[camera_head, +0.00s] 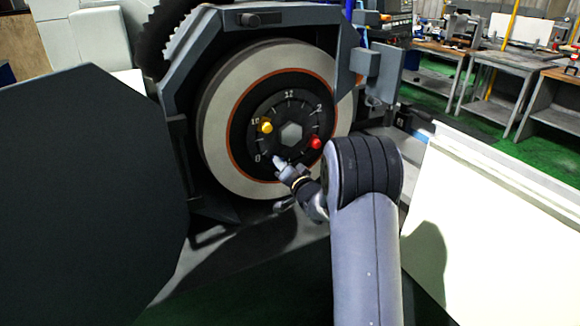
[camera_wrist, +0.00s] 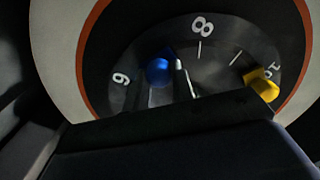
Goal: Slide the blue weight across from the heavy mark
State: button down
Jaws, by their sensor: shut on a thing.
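The blue weight (camera_wrist: 159,70) is a round knob on the dark dial (camera_wrist: 215,62), between the numbers 6 and 8 in the wrist view. My gripper (camera_wrist: 163,84) has its two fingers on either side of it, shut on it. In the head view my gripper (camera_head: 282,168) reaches the lower left of the dial (camera_head: 290,95) and hides the blue weight. The yellow weight (camera_wrist: 262,84) sits near the 10; it also shows in the head view (camera_head: 266,127). The red weight (camera_head: 316,143) sits on the dial's right side. I cannot make out which mark is the heavy one.
The dial is in the middle of a large pale grinding wheel (camera_head: 222,135) with an orange ring. A dark guard (camera_head: 176,120) surrounds the wheel. A dark panel (camera_head: 85,190) fills the left, and a pale cover (camera_head: 490,215) lies on the right.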

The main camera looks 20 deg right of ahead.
jog(key=a+m, duration=0.1)
jog(key=a+r+m, duration=0.1)
jog(key=m, duration=0.1)
jog(key=a+r+m, duration=0.1)
jog(key=shift+s+r+m+p, duration=0.25)
jog(key=shift+s+m+p, duration=0.05)
jog(key=shift+p, duration=0.05)
jog(key=shift+a+r, duration=0.25)
jog(key=shift+r, duration=0.45)
jog(key=c, duration=1.2)
grip_release()
jog(key=shift+c, duration=0.2)
jog(key=shift+o, duration=0.3)
jog(key=shift+f, duration=0.2)
jog(key=shift+s, duration=0.2)
jog(key=s+d+b, duration=0.2)
jog(key=s, duration=0.8)
jog(key=shift+s, duration=0.15)
